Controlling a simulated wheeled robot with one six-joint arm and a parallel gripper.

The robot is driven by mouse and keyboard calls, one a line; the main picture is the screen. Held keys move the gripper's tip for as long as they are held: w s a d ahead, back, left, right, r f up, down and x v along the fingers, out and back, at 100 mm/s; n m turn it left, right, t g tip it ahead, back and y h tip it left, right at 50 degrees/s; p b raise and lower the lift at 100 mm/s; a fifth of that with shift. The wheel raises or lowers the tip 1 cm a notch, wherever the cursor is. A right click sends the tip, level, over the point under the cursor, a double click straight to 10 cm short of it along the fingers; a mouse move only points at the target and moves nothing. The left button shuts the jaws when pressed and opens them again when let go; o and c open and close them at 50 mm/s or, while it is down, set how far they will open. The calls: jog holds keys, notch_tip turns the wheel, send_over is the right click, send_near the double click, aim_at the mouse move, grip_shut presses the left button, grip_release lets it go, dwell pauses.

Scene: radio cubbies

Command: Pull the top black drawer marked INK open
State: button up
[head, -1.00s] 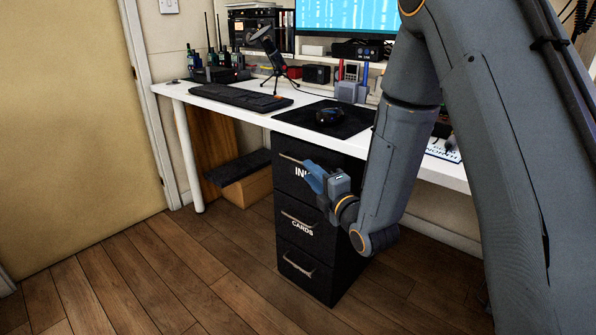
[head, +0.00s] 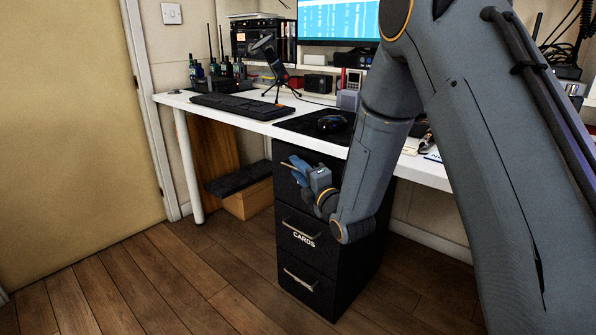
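The black drawer unit (head: 348,272) stands under the white desk. Its top drawer (head: 285,152) looks closed, and my gripper now covers the spot where the INK label showed earlier. The top drawer's handle (head: 287,164) shows only as a small pale piece beside the fingers. My gripper (head: 297,168), with blue fingers, is at this handle, in front of the top drawer. I cannot tell whether the fingers are around the handle or only beside it, nor whether they are closed.
The CARDS drawer (head: 300,231) and a bottom drawer (head: 302,279) with handles are below. The white desk (head: 240,121) overhangs the unit and carries a keyboard (head: 243,106) and mouse (head: 332,123). A cardboard box (head: 247,199) stands left. The wooden floor in front is clear.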

grip_shut()
dwell(1.4)
